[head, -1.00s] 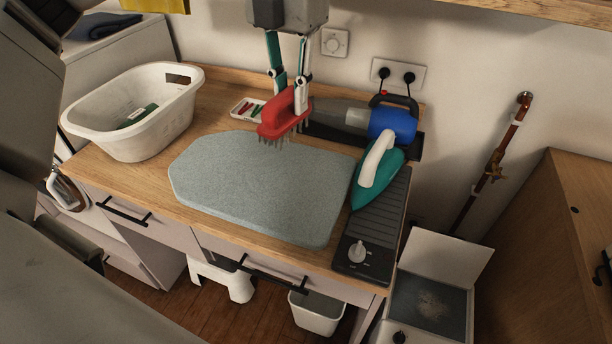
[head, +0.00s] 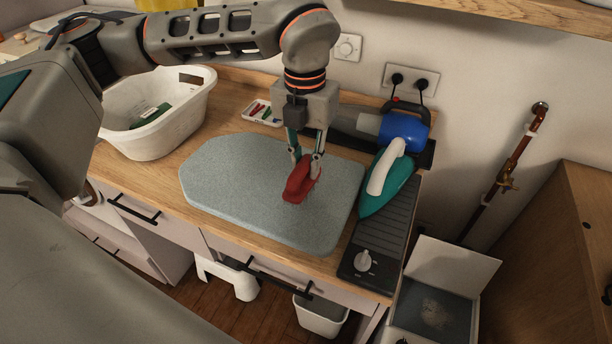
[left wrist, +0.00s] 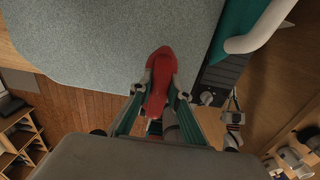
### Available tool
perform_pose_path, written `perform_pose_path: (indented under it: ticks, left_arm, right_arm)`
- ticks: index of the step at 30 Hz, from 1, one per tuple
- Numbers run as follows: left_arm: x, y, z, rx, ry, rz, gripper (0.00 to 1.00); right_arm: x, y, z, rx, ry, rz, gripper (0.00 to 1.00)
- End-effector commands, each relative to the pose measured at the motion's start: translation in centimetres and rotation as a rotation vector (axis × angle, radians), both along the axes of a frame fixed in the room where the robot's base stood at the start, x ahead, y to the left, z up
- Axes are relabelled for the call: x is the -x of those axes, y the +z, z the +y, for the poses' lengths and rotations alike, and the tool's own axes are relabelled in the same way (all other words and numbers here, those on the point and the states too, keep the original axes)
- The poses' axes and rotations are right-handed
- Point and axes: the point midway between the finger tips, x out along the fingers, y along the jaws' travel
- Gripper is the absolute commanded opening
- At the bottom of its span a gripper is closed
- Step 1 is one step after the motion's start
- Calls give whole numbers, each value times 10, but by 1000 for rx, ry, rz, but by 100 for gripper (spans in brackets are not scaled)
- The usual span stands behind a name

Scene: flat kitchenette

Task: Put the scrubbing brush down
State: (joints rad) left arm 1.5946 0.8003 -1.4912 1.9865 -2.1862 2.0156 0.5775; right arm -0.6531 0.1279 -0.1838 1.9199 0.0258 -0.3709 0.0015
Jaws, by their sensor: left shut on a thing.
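The red scrubbing brush (head: 299,181) is in the jaws of my left gripper (head: 306,158), over the right half of the grey-blue ironing pad (head: 230,180). Its bristles face down and hardly show, so I cannot tell whether they touch the pad. In the left wrist view the red brush (left wrist: 158,85) lies between the two fingers of the left gripper (left wrist: 160,90), with the pad (left wrist: 100,40) beyond it. My right gripper is not in view.
A green and white iron (head: 388,182) stands on a dark ribbed rest right of the pad. A blue handheld vacuum (head: 402,131) and a small tray of pegs (head: 262,113) lie behind. A white basket (head: 160,120) stands left. The pad's left half is clear.

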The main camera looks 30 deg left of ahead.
Motion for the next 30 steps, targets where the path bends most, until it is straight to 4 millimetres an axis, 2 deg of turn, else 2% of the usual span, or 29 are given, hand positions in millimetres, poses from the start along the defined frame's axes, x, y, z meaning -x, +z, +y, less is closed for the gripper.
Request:
perform_pose_path:
  ticks: [5,13,26,27,28,30]
  left_arm:
    - [0,-10,0,0,-1,0,0]
    - [1,-45,0,0,-1,2,0]
    - [0,-51,0,0,-1,-2,0]
    - [0,-50,0,0,-1,-1,27]
    - [0,-50,0,0,-1,-1,34]
    - [0,-50,0,0,-1,-1,34]
  right_arm:
    - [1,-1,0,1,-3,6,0]
    - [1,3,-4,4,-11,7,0]
    - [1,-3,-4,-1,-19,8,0]
    - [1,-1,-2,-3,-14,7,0]
    - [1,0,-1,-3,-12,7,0]
    - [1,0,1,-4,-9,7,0]
